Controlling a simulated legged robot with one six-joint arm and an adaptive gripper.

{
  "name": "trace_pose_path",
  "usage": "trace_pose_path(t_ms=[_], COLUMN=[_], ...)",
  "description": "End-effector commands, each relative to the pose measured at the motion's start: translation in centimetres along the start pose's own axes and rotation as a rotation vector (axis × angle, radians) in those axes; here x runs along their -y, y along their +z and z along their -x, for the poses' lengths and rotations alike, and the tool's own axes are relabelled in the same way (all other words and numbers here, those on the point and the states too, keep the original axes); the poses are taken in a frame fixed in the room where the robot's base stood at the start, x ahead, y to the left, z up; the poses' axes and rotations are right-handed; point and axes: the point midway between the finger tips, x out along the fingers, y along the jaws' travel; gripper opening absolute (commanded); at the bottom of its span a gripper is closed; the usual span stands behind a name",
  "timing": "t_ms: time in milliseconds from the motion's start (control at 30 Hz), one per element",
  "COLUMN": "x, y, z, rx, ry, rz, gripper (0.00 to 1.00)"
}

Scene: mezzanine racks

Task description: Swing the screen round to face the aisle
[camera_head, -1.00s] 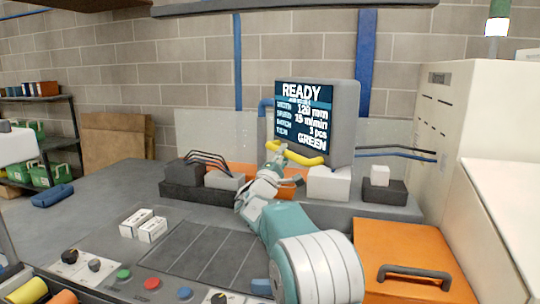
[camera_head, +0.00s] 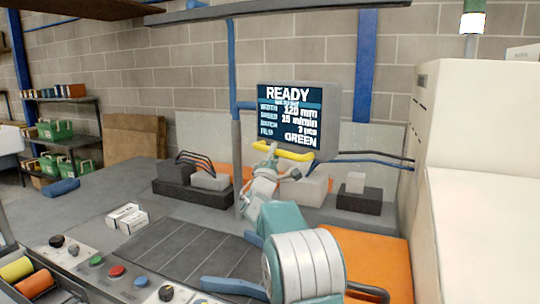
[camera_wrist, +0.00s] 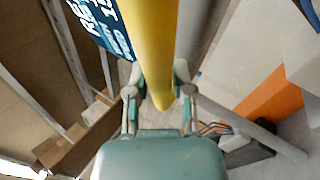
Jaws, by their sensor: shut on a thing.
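The screen (camera_head: 290,112) stands above the back of the bench on a blue arm and post, its lit face showing READY and GREEN. A yellow handle bar (camera_head: 296,154) runs along its lower edge. My gripper (camera_head: 268,148) is at the left end of this bar. In the wrist view my gripper (camera_wrist: 160,98) has its two fingers on either side of the yellow bar (camera_wrist: 152,45) and is shut on it. Part of the screen face (camera_wrist: 101,25) shows at the upper left there.
Grey and white blocks (camera_head: 306,190) stand along the back of the bench. A control panel with coloured buttons (camera_head: 116,271) is at the front. A large cream cabinet (camera_head: 470,130) bounds the right. Green bins (camera_head: 54,130) sit on a shelf at left.

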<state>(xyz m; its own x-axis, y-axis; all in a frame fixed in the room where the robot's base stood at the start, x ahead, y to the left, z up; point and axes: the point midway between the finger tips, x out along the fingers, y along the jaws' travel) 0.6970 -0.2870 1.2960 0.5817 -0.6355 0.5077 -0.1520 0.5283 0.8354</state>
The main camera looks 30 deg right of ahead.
Motion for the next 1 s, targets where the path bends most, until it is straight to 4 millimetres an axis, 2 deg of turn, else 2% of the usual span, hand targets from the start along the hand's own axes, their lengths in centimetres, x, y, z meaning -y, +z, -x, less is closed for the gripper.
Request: trace_pose_path(t_ms=[500, 533, 600, 1000], x=[0.41, 0.41, 0.41, 0.37], y=[0.19, 0.18, 0.19, 0.31], z=[-0.48, -0.47, -0.47, -0.29], rx=[-0.004, -0.005, -0.004, -0.003], ry=[0.0, 0.0, 0.0, -0.001], rz=[-0.002, -0.002, -0.002, -0.003], gripper=[0.0, 0.39, 0.65, 0.65])
